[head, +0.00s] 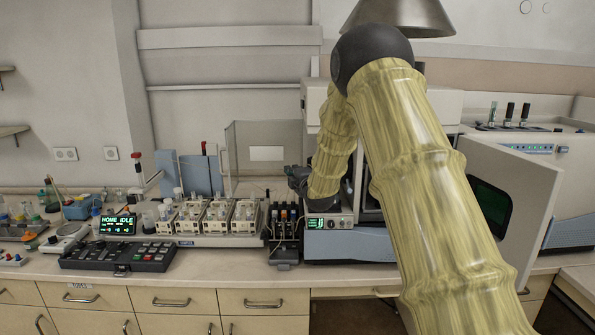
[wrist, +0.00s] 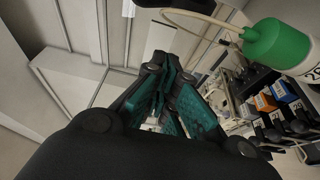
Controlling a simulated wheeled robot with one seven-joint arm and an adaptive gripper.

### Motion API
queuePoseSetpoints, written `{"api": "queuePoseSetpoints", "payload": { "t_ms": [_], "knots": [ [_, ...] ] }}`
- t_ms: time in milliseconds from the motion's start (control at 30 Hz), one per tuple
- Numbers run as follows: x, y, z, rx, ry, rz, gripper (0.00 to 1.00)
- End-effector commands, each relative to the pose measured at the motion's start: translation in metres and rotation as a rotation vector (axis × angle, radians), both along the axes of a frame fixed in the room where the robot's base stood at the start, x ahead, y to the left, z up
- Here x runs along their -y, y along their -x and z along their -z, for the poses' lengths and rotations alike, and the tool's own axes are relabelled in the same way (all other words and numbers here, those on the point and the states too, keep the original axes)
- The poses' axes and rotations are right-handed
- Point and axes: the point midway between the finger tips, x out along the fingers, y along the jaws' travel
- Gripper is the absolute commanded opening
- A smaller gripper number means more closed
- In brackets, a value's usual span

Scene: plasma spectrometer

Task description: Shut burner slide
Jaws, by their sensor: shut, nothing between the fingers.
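The plasma spectrometer (head: 345,245) is a grey-white cabinet with a blue-grey lower front and a small green display. Its interior and much of its front are hidden behind my arm. I cannot make out the burner slide in either view. My gripper (head: 297,174) is at the cabinet's left side, above the black pump block, and small in the head view. In the wrist view my gripper (wrist: 170,85) shows dark fingers with teal pads, shut with nothing held.
A door (head: 518,185) stands open at the cabinet's right. A clear panel (head: 262,148) stands left of the cabinet. A green-capped bottle (wrist: 265,42) is close right of my fingers. The autosampler racks (head: 215,218), black pump block (head: 285,225) and control keypad (head: 120,256) crowd the bench.

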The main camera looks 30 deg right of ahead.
Motion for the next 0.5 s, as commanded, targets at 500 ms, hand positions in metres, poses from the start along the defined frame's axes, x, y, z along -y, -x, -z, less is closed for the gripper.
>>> {"api": "queuePoseSetpoints", "payload": {
  "t_ms": [500],
  "knots": [
    [0.031,-0.01,-0.002,0.001,-0.003,0.002,0.0]
  ]
}}
